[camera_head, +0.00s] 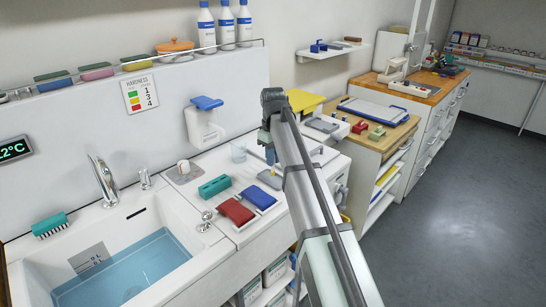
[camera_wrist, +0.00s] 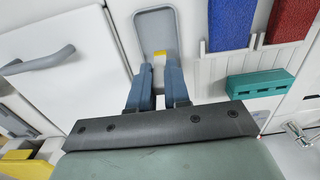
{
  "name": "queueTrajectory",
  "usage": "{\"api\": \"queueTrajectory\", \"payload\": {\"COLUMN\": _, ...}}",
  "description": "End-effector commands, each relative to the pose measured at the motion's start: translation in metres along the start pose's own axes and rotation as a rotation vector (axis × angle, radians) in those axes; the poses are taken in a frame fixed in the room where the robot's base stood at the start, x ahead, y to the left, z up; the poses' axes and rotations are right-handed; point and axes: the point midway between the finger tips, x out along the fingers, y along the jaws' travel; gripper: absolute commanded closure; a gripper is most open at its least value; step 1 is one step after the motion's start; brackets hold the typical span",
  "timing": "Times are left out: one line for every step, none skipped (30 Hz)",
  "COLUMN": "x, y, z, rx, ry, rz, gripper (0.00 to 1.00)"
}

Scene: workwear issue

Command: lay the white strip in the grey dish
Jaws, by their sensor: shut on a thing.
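The grey dish (camera_wrist: 142,22) is a shallow oblong tray with a raised rim, just beyond my fingertips in the wrist view. It also shows in the head view (camera_head: 270,181) on the white counter, below my gripper (camera_head: 270,155). My gripper, with two blue-grey fingers (camera_wrist: 160,66), is shut on the white strip (camera_wrist: 158,72). The strip is small and pale, with a yellow end (camera_wrist: 159,53) that shows against the dish's near part. I cannot tell whether the strip touches the dish. The part between the fingers is mostly hidden.
A blue cloth (camera_head: 259,197) and a red cloth (camera_head: 236,211) lie beside the dish, with a teal block (camera_head: 214,187) nearby. The sink (camera_head: 130,268) holds water at left.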

Motion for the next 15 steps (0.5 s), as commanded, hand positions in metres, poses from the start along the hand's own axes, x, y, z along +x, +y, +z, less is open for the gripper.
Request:
{"api": "queueTrajectory", "payload": {"x": 0.0015, "y": -0.0001, "z": 0.0002, "rx": 0.0, "ry": 0.0, "rz": 0.0, "gripper": 1.0}}
{"api": "queueTrajectory", "payload": {"x": 0.0023, "y": -0.0001, "z": 0.0002, "rx": 0.0, "ry": 0.0, "rz": 0.0, "gripper": 1.0}}
{"api": "queueTrajectory", "payload": {"x": 0.0033, "y": -0.0001, "z": 0.0002, "rx": 0.0, "ry": 0.0, "rz": 0.0, "gripper": 1.0}}
{"api": "queueTrajectory", "payload": {"x": 0.004, "y": -0.0001, "z": 0.0002, "rx": 0.0, "ry": 0.0, "rz": 0.0, "gripper": 1.0}}
{"api": "queueTrajectory", "payload": {"x": 0.0048, "y": -0.0001, "z": 0.0002, "rx": 0.0, "ry": 0.0, "rz": 0.0, "gripper": 1.0}}
{"api": "queueTrajectory", "payload": {"x": 0.0058, "y": -0.0001, "z": 0.0002, "rx": 0.0, "ry": 0.0, "rz": 0.0, "gripper": 1.0}}
{"api": "queueTrajectory", "payload": {"x": 0.0065, "y": -0.0001, "z": 0.0001, "rx": 0.0, "ry": 0.0, "rz": 0.0, "gripper": 1.0}}
{"api": "queueTrajectory", "payload": {"x": 0.0073, "y": -0.0001, "z": 0.0002, "rx": 0.0, "ry": 0.0, "rz": 0.0, "gripper": 1.0}}
{"api": "queueTrajectory", "payload": {"x": 0.0083, "y": -0.0001, "z": 0.0002, "rx": 0.0, "ry": 0.0, "rz": 0.0, "gripper": 1.0}}
{"api": "queueTrajectory", "payload": {"x": 0.009, "y": -0.0001, "z": 0.0002, "rx": 0.0, "ry": 0.0, "rz": 0.0, "gripper": 1.0}}
{"api": "queueTrajectory", "payload": {"x": 0.0097, "y": -0.0001, "z": 0.0002, "rx": 0.0, "ry": 0.0, "rz": 0.0, "gripper": 1.0}}
{"api": "queueTrajectory", "payload": {"x": 0.0102, "y": -0.0001, "z": 0.0001, "rx": 0.0, "ry": 0.0, "rz": 0.0, "gripper": 1.0}}
{"api": "queueTrajectory", "payload": {"x": 0.0102, "y": -0.0001, "z": 0.0001, "rx": 0.0, "ry": 0.0, "rz": 0.0, "gripper": 1.0}}
{"api": "queueTrajectory", "payload": {"x": 0.01, "y": 0.0, "z": 0.0001, "rx": 0.0, "ry": 0.0, "rz": 0.0, "gripper": 1.0}}
{"api": "queueTrajectory", "payload": {"x": 0.0099, "y": 0.0, "z": 0.0, "rx": 0.0, "ry": 0.0, "rz": 0.0, "gripper": 0.81}}
